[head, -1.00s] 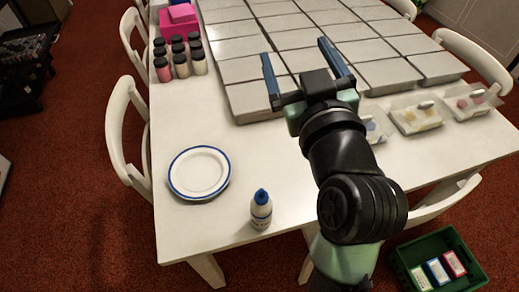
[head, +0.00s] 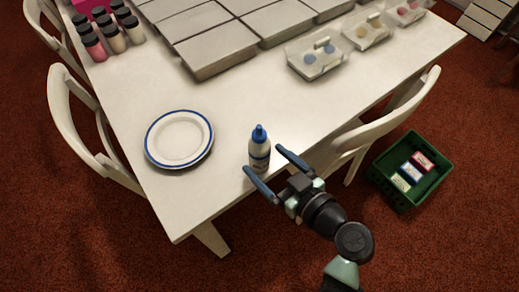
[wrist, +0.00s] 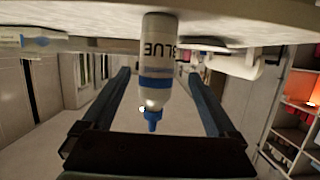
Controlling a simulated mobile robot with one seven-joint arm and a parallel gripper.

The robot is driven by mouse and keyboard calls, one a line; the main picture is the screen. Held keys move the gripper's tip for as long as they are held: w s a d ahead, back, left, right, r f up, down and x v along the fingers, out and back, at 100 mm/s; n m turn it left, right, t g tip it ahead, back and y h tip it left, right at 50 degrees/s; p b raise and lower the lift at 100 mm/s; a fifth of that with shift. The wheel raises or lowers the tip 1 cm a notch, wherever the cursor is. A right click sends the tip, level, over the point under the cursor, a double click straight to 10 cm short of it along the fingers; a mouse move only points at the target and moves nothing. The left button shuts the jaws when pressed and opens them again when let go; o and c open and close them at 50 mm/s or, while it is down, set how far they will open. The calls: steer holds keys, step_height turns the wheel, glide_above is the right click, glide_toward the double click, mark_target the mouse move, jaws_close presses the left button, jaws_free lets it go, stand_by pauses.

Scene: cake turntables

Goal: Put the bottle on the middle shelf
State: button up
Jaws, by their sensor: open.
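The white bottle (head: 260,155) with a blue cap and blue band stands upright near the table's front edge, right of the plate. In the wrist view, which shows the scene upside down, the bottle (wrist: 158,55) has "BLUE" lettering and appears between the fingers. My gripper (head: 263,161) is open at the table edge, its two blue fingers pointing at the bottle from the front right. No grip on the bottle shows. A shelf unit (wrist: 297,105) with several items shows at the right of the wrist view; I cannot tell which level is the middle shelf.
A blue-rimmed plate (head: 179,138) lies left of the bottle on the white table (head: 225,195). Several dark-capped jars (head: 112,30), grey boxes (head: 215,50) and clear trays (head: 317,58) stand farther back. A chair (head: 385,120) and a green crate (head: 385,165) are at the right.

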mark_target(252, 145)
steer(key=x, duration=0.7)
steer(key=shift+w+d+f, duration=0.1)
steer(key=shift+w, duration=0.15)
jaws_close()
